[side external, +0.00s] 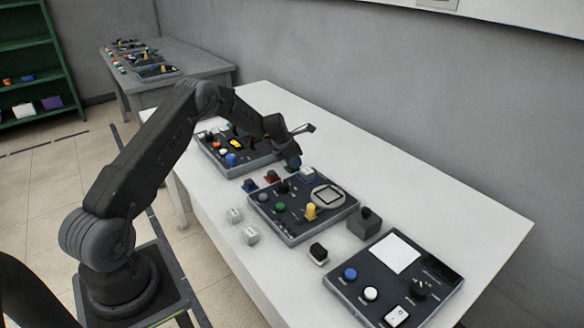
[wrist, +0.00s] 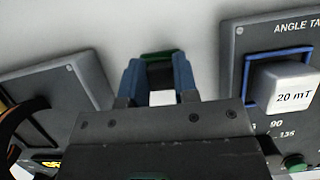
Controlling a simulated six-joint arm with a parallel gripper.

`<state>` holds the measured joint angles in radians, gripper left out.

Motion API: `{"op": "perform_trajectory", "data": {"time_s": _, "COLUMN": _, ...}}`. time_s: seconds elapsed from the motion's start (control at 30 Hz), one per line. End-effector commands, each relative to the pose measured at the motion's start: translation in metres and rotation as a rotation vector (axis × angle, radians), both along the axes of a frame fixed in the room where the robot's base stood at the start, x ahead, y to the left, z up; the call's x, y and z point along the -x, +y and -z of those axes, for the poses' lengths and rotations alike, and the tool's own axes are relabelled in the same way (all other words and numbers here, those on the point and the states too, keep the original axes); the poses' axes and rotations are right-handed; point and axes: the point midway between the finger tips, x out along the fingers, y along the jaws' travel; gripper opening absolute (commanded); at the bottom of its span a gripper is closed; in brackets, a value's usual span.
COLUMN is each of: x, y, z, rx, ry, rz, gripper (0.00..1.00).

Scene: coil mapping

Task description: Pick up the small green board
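The small green board (wrist: 158,56) shows as a green edge with a dark face below it, between the tips of my gripper's two blue fingers in the wrist view. My gripper (wrist: 158,72) has its fingers apart, one on each side of the board. I see no clear gap between them, but cannot tell whether they grip it. In the side view my gripper (side external: 292,162) points down low over the white table, behind the middle panel. A bit of green shows at its tip, and the rest of the board is hidden.
A white "20 mT" block (wrist: 286,90) sits in a blue frame on the middle panel (side external: 322,217), close to the right of my gripper. Another panel (side external: 213,155) lies on the left. A dark block (side external: 365,224) and a right panel (side external: 440,270) stand farther off. The table behind is clear.

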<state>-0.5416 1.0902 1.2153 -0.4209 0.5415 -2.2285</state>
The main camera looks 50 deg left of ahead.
Motion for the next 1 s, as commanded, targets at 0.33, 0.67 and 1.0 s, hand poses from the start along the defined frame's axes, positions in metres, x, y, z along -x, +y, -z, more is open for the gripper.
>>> {"op": "perform_trajectory", "data": {"time_s": 0.33, "x": 0.0, "y": 0.0, "z": 0.0, "rx": 0.0, "ry": 0.0, "rz": 0.0, "gripper": 0.04}}
{"op": "perform_trajectory", "data": {"time_s": 0.67, "x": -0.001, "y": 0.0, "z": -0.016, "rx": -0.001, "ry": -0.003, "rz": 0.0, "gripper": 0.04}}
{"op": "perform_trajectory", "data": {"time_s": 1.0, "x": 0.034, "y": 0.026, "z": -0.067, "rx": 0.0, "ry": -0.001, "rz": -0.005, "gripper": 0.04}}
